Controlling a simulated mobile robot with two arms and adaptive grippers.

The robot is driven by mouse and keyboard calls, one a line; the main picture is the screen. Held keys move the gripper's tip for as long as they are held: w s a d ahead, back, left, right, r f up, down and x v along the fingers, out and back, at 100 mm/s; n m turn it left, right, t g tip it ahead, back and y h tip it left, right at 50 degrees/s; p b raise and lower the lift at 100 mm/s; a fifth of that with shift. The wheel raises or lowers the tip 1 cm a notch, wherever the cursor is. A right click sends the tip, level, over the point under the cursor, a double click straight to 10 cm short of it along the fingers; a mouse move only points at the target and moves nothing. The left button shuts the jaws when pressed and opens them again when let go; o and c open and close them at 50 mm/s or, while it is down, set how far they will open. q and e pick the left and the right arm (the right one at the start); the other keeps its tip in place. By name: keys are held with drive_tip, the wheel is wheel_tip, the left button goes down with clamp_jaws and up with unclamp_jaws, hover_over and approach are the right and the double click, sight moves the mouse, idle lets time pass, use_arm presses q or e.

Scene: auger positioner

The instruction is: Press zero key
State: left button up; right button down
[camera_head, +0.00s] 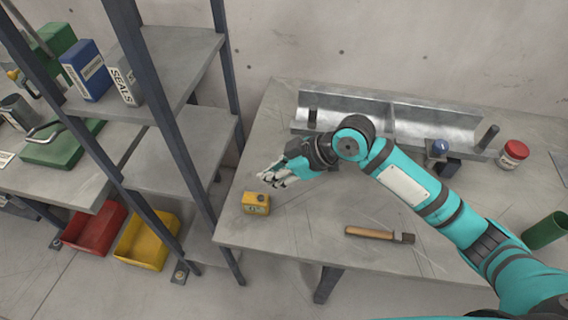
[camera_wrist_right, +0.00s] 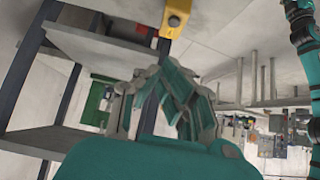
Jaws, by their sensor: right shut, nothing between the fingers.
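A small yellow device (camera_head: 256,203) sits on the grey workbench near its left edge; I cannot make out a labelled zero key on it. In the right wrist view, part of the yellow device (camera_wrist_right: 176,8) shows at the top, with a dark round spot on it. My right gripper (camera_head: 264,180) is shut and empty, just behind the yellow device and apart from it. Its teal and grey fingers also show in the wrist view (camera_wrist_right: 158,76), below the device. My left gripper is not in view.
A hammer (camera_head: 379,234) lies at the bench front. A metal trough (camera_head: 350,118) stands along the back, with a red jar (camera_head: 513,154) to its right. A shelf rack (camera_head: 190,165) stands close left of the bench. Bench surface between device and hammer is clear.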

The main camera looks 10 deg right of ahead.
sight(264, 196)
drive_tip(key=x, duration=0.3)
drive_tip(key=shift+a+f+p, duration=0.2)
drive_tip(key=shift+a+p, duration=0.15)
wheel_tip(264, 196, down, 3)
drive_tip(key=shift+d+r+p, duration=0.15)
drive_tip(key=shift+r+p, duration=0.05)
drive_tip(key=shift+p, duration=0.15)
drive_tip(key=shift+f, duration=0.35)
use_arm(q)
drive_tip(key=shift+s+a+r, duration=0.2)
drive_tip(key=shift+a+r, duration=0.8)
use_arm(e)
drive_tip(key=shift+f, duration=0.35)
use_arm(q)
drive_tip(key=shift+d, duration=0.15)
